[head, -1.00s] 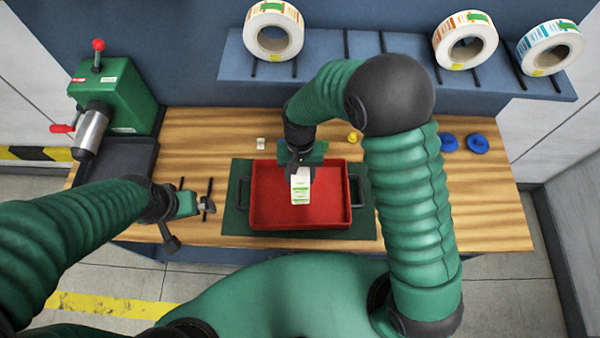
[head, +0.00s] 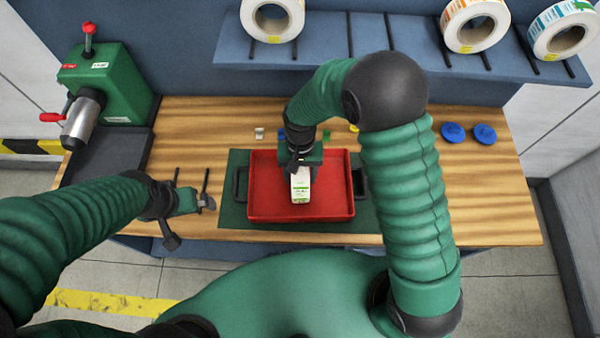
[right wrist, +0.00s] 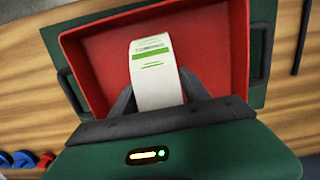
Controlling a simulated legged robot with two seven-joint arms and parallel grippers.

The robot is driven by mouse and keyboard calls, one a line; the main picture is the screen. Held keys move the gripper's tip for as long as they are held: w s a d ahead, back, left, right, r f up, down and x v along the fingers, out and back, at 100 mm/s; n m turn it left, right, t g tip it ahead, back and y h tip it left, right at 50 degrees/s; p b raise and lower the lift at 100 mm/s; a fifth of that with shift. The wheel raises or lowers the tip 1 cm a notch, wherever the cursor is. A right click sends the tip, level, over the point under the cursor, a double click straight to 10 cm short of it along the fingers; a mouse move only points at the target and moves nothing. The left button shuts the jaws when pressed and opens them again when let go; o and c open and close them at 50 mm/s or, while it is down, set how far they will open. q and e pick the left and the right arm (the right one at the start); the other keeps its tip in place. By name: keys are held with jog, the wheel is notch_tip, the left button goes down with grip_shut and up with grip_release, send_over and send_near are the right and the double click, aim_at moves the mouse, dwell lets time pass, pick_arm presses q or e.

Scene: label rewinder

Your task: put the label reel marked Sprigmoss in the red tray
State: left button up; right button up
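A white label reel with green print (head: 301,188) is in my right gripper (head: 301,172), edge up over the red tray (head: 262,205). Its lettering is too small to read. In the right wrist view the reel (right wrist: 153,75) stands between the two dark fingers (right wrist: 158,100), which press on its sides. The red tray (right wrist: 215,50) lies behind it, and no other item shows in it. I cannot tell whether the reel touches the tray floor. My left gripper (head: 191,189) is open and empty over the bench, left of the tray.
The tray sits on a green mat (head: 232,212) on the wooden bench (head: 480,205). Three other reels stand on the blue shelf (head: 370,45). A green machine with a metal spindle (head: 84,118) is at the left. Blue caps (head: 454,132) lie at the right.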

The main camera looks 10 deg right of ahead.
jog(key=shift+o, duration=1.4)
notch_tip(320, 180, up, 17)
jog(key=w+b, duration=0.1)
jog(key=w, duration=0.1)
jog(key=shift+d+f, duration=0.2)
jog(key=shift+f, duration=0.1)
